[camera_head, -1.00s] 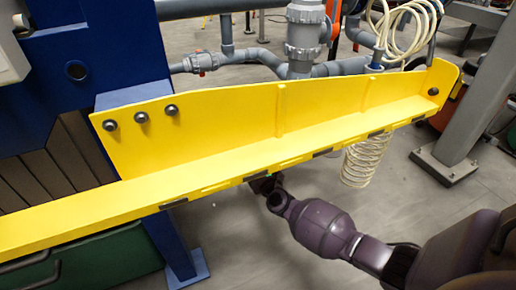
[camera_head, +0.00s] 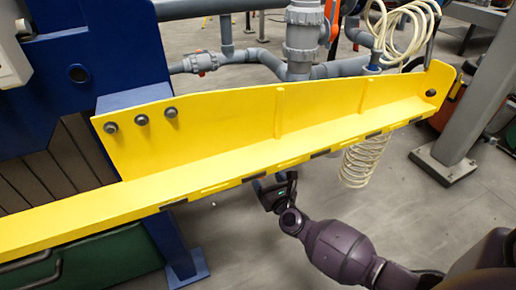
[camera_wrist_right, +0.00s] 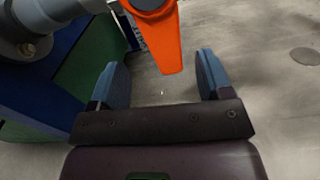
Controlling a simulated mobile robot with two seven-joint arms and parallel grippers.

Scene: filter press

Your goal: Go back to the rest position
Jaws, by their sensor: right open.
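My right gripper (camera_head: 268,186) is just below the lower edge of the yellow beam (camera_head: 230,125) in the head view, and the beam hides part of its fingers. In the right wrist view my right gripper (camera_wrist_right: 162,62) shows two blue-grey fingers spread wide apart. Nothing is held between them. My purple right arm comes in from the lower right. My left gripper is not in view.
An orange lever-like part (camera_wrist_right: 160,40) and a grey pipe (camera_wrist_right: 30,20) lie ahead in the wrist view. Coiled hose (camera_head: 365,160) hangs under the beam. A grey post (camera_head: 470,120) stands at right. Floor (camera_head: 430,215) right of the arm is clear.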

